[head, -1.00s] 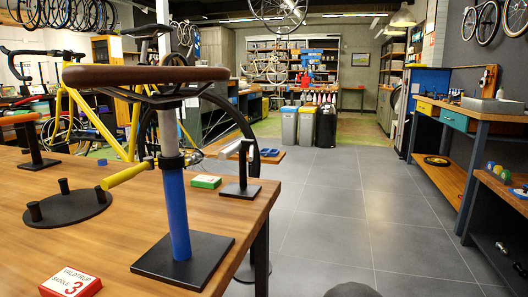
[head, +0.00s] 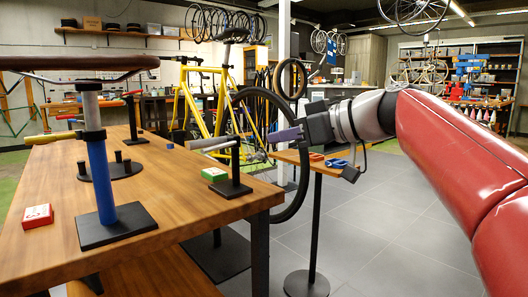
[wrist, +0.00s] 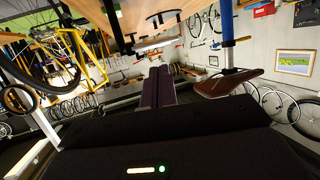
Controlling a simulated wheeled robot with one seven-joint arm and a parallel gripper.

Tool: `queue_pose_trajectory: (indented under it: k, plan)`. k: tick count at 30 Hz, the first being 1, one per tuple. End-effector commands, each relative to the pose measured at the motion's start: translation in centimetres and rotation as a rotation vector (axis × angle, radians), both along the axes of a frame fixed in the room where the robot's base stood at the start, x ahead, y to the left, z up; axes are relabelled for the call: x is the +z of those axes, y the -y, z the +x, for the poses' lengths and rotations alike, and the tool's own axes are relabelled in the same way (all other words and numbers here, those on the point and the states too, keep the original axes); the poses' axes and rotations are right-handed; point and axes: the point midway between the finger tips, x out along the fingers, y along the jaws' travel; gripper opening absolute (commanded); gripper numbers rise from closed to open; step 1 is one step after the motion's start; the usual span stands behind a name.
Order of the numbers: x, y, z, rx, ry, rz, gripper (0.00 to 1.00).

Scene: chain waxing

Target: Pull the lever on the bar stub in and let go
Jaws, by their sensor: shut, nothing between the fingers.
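The fingers (wrist: 157,72) also show pressed together in the wrist view. A gap shows between fingers and lever; I cannot tell its exact depth.
A brown saddle (head: 80,62) on a blue post (head: 101,178) stands left on the workbench (head: 180,215). A green box (head: 214,174) and a red-white box (head: 37,216) lie there. A yellow bicycle (head: 205,105) stands behind. A small side table (head: 318,165) is under my gripper.

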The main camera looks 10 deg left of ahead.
Motion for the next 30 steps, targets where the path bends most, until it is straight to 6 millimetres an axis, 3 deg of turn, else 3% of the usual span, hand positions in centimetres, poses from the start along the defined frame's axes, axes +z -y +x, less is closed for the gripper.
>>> queue_pose_trajectory:
  k: [16, 30]
  plan:
    - [0.1, -1.1, 0.5, 0.014, 0.017, 0.008, 0.00]
    - [-2.4, -9.4, 3.9, 0.016, 0.015, 0.007, 0.00]
